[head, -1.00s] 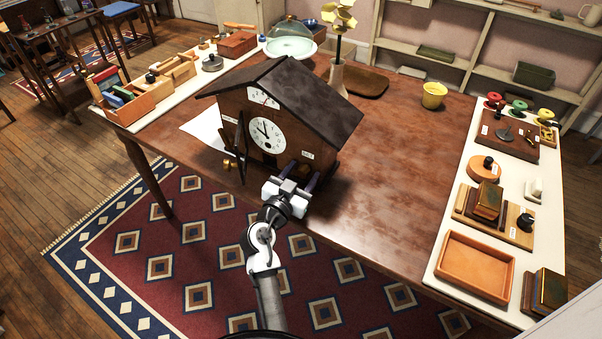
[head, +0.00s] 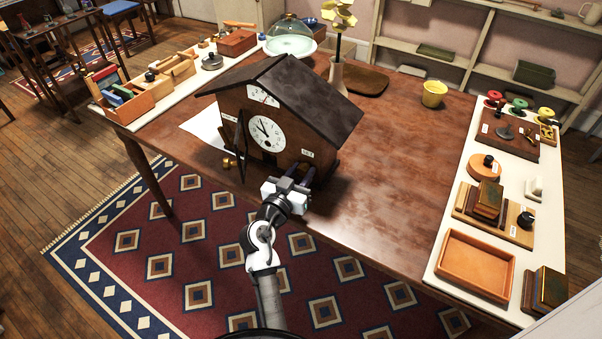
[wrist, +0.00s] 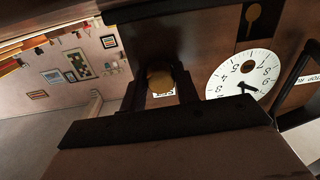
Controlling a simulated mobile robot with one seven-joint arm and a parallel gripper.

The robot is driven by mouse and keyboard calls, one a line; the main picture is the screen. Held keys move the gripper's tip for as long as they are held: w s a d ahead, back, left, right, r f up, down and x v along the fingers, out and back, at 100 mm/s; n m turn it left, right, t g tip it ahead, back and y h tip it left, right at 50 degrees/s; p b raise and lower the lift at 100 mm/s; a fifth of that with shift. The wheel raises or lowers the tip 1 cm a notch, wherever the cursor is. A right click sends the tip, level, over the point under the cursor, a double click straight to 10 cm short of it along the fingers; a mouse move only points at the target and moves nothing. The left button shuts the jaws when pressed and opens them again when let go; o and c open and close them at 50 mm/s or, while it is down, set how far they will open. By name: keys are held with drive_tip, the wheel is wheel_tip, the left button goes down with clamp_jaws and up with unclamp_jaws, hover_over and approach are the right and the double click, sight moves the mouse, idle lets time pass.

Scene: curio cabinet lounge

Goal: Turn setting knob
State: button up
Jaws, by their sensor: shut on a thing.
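A dark wooden house-shaped clock (head: 313,100) stands on the brown table, with a white dial (head: 266,134) on its front. The dial also shows in the wrist view (wrist: 232,82). My gripper (head: 303,174) is at the lower right of the clock's front, just below a small white label (head: 307,154). In the wrist view my gripper (wrist: 161,88) has its dark fingers on either side of a round brass-coloured setting knob (wrist: 159,78) and is shut on it. The label shows partly behind the knob. In the head view the gripper hides the knob.
A narrow door panel (head: 241,147) stands open at the clock's left front. Small brass pieces (head: 229,163) and a white paper (head: 204,127) lie nearby. A flower vase (head: 338,75) stands behind the clock. The table to the right is clear up to a yellow cup (head: 433,94).

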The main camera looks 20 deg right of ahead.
drive_tip(key=n, duration=0.3)
drive_tip(key=shift+r+n, duration=0.1)
drive_tip(key=shift+n, duration=0.2)
drive_tip(key=n+p, duration=0.1)
drive_tip(key=n, duration=0.2)
drive_tip(key=shift+n, duration=0.3)
drive_tip(key=n+p, duration=0.2)
drive_tip(key=n, duration=0.1)
drive_tip(key=shift+n+g+p, duration=0.4)
drive_tip(key=shift+n+p, duration=0.25)
drive_tip(key=shift+n, duration=1.15)
drive_tip(key=o, duration=1)
drive_tip(key=shift+c, duration=0.2)
